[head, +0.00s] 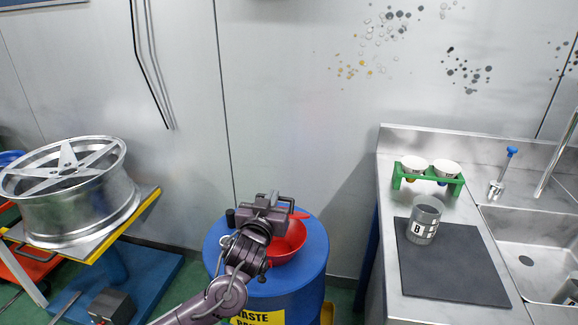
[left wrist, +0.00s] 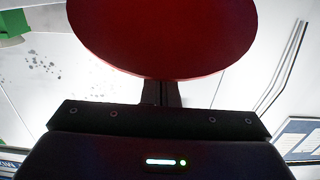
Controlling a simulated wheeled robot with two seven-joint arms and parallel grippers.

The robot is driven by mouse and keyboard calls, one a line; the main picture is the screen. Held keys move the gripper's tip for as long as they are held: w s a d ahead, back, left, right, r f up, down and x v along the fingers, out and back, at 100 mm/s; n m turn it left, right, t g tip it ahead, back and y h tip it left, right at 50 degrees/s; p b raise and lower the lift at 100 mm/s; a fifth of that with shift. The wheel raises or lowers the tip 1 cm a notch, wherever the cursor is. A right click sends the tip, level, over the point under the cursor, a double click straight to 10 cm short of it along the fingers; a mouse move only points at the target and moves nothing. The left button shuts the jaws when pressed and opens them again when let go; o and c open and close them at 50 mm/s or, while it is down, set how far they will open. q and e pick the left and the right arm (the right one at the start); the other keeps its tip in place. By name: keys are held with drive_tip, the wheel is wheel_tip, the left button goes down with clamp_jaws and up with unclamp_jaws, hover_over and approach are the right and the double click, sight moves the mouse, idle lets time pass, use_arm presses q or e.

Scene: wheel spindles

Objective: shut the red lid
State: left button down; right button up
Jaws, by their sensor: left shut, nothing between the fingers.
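A red funnel (head: 290,246) sits on top of the blue waste drum (head: 314,272). The red lid (left wrist: 162,35) shows as a large round disc at the top of the left wrist view, just beyond my fingertips. In the head view only a thin red edge (head: 301,215) shows beside the gripper, and I cannot tell its exact tilt. My left gripper (head: 268,200) is over the drum, in front of the lid, and hides part of the funnel and lid. Its fingers (left wrist: 161,92) are shut and empty, close to the lid's lower edge. I cannot tell whether they touch. My right gripper is out of view.
A steel counter stands at the right with a dark mat (head: 450,265), a grey canister (head: 425,222), a green rack (head: 428,180) and a sink. A wheel rim (head: 85,205) lies on a yellow-edged stand at the left. The wall is behind the drum.

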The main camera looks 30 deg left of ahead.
use_arm(q)
drive_tip(key=shift+t, duration=0.4)
drive_tip(key=shift+s+d+f+b, duration=0.2)
drive_tip(key=shift+s+f+b, duration=0.15)
drive_tip(key=shift+s+f, duration=0.55)
drive_tip(key=shift+s+d+f+b, duration=0.15)
drive_tip(key=shift+s+f+b, duration=0.3)
drive_tip(key=shift+f, duration=0.85)
drive_tip(key=shift+s+d+f+b, duration=0.2)
drive_tip(key=shift+s+f+b, duration=0.1)
drive_tip(key=shift+s+f, duration=0.65)
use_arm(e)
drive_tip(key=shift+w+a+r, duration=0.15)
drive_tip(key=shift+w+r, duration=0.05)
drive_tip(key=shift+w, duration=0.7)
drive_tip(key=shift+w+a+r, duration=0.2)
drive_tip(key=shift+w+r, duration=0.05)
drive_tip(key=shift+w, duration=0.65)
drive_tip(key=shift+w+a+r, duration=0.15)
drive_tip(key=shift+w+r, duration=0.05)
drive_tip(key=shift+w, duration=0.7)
use_arm(q)
drive_tip(key=shift+w+f, duration=0.2)
